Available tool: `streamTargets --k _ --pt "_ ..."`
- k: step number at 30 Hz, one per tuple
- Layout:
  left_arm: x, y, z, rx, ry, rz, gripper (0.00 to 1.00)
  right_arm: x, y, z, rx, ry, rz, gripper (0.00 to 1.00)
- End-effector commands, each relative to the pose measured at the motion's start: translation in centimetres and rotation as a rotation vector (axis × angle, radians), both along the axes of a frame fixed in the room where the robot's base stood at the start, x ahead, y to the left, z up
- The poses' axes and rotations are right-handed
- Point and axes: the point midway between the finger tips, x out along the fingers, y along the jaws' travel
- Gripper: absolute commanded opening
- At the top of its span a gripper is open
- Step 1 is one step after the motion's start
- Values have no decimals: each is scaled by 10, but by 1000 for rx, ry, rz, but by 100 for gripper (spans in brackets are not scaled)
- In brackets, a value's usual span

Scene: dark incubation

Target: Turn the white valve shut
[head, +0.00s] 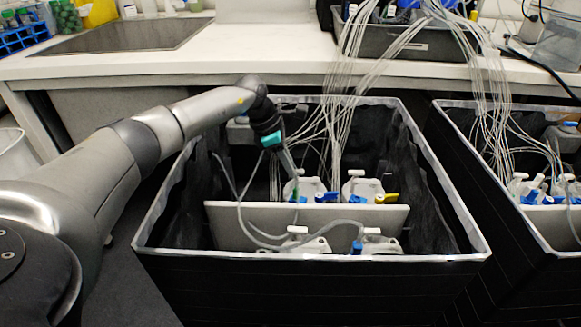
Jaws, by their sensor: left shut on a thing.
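My left gripper (293,183) reaches down into the black-lined box (462,215) in the middle. It is shut at the rear left bottle cap (312,187), on what looks like the small white valve there. The fingertips cover most of that valve, so its angle cannot be told. Blue fittings (326,197) sit just right of the fingertips. A similar cap (362,187) with a yellow fitting (387,198) stands to the right. My right gripper is not in view.
A light divider panel (385,217) crosses the box in front of the gripper, with more white caps (376,241) before it. Thin clear tubes (337,115) hang from a grey tray (395,42) on the bench. A second box (490,190) stands to the right.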

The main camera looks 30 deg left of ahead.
Motion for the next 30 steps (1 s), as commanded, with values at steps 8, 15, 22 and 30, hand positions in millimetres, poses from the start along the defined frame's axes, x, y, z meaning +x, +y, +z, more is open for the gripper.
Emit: streamTargets --k 8,15,22,30 --pt "0 0 0 1 0 -1 23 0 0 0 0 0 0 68" --pt "0 0 0 1 1 0 47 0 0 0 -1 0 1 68" --pt "0 0 0 1 1 0 47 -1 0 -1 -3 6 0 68" --pt "-1 0 10 1 1 1 47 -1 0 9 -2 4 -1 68"
